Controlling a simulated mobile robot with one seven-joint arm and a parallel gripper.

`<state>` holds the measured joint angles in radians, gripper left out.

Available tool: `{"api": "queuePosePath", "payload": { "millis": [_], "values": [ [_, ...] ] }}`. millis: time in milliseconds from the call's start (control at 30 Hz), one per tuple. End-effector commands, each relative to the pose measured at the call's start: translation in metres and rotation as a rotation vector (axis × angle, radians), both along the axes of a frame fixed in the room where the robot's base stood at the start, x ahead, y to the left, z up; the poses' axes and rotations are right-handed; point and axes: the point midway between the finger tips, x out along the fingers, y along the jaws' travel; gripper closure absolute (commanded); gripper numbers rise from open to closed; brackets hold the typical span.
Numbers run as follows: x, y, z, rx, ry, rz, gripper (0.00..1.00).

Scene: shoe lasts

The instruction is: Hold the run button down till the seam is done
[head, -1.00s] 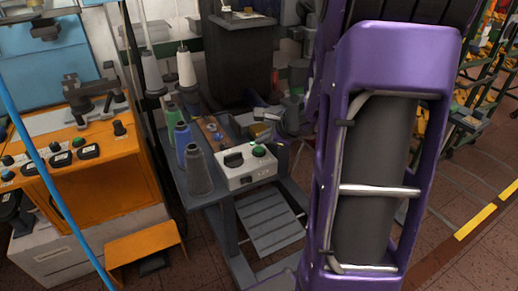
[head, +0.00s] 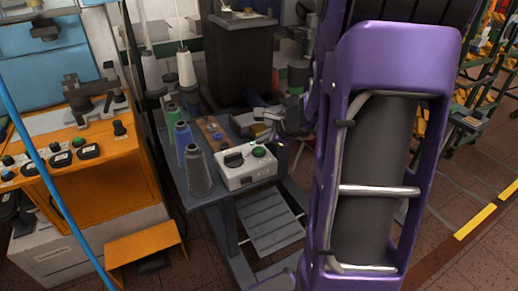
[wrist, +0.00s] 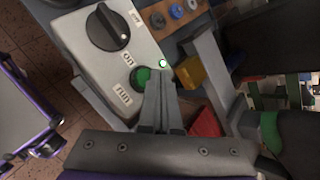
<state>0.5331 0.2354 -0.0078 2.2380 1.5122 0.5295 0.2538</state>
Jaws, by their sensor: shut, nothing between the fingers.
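A pale control box (head: 246,172) stands at the front corner of the grey table, with a black knob and a green button (head: 258,151) on top. In the wrist view the black knob (wrist: 108,28) and the green button (wrist: 143,80) show close up. A small green lamp (wrist: 163,63) beside the button is lit. My gripper (wrist: 158,80) is shut and empty, its fingertips over the button's edge, partly covering it. I cannot tell whether they touch it or whether it is pressed down. In the head view my fingers are not clearly seen.
Thread cones (head: 198,172) stand left of the box. A yellow block (wrist: 189,72), a red block (wrist: 206,122) and a grey bar (wrist: 208,62) lie close beside my fingers. An orange machine (head: 90,185) with more buttons stands at the left.

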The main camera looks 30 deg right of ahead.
Motion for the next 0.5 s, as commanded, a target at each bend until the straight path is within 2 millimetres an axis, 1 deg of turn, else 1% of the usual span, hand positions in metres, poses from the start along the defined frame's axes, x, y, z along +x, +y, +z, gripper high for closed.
{"api": "queuePosePath", "payload": {
  "millis": [233,500],
  "values": [
    [0.0,0.0,-0.001,0.0,0.0,0.0,1.0],
    [0.0001,0.0,-0.0092,-0.001,0.0,0.001,1.0]
  ]
}}
